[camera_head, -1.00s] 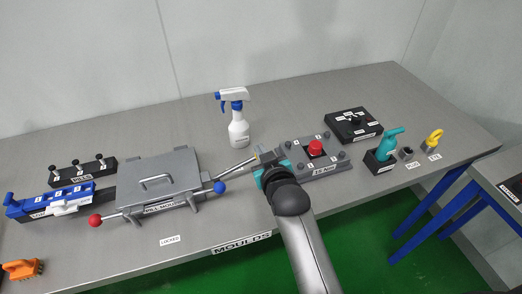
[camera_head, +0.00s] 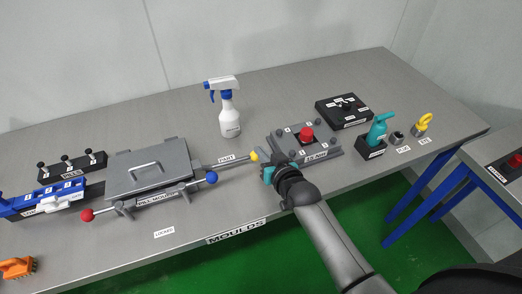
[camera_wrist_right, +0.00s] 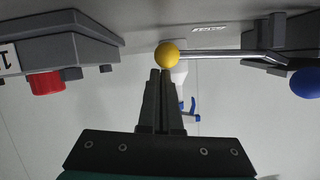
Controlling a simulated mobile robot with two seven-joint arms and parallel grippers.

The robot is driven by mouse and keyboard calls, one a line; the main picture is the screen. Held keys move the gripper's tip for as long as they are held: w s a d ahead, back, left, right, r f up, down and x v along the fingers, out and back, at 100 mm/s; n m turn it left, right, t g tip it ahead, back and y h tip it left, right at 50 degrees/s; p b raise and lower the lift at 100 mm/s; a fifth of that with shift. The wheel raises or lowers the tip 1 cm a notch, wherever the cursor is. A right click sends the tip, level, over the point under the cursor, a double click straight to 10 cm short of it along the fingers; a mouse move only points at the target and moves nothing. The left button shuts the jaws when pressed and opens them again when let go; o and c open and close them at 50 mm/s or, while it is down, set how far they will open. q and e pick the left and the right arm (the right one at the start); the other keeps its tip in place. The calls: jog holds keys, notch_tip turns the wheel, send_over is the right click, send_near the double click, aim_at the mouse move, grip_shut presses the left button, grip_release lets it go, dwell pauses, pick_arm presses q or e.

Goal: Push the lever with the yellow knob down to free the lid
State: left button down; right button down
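The yellow knob (camera_head: 254,156) tips a thin metal lever (camera_head: 231,162) that extends right from the grey mould, whose lid (camera_head: 150,166) lies flat with a handle on top. My right gripper (camera_head: 268,160) is just right of the knob. In the right wrist view its two fingers (camera_wrist_right: 160,76) are closed together and empty, with the tips just below the yellow knob (camera_wrist_right: 167,55) in the picture. I cannot tell whether they touch it. The lever (camera_wrist_right: 225,52) also shows there. My left gripper is not in view.
A blue knob (camera_head: 211,178) and a red knob (camera_head: 87,215) flank the mould's front. A grey block with a red button (camera_head: 306,135) stands close behind my right gripper. A spray bottle (camera_head: 228,115) stands behind the lever. The table front near the label "LOCKED" (camera_head: 164,231) is clear.

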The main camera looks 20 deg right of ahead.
jog(key=shift+s+f, duration=0.1)
jog(key=shift+f, duration=0.1)
notch_tip(320, 180, up, 5)
jog(key=d+p, duration=0.1)
jog(key=p, duration=0.4)
jog(key=v, duration=0.9)
jog(key=shift+d+f, duration=0.2)
jog(key=shift+s, duration=0.2)
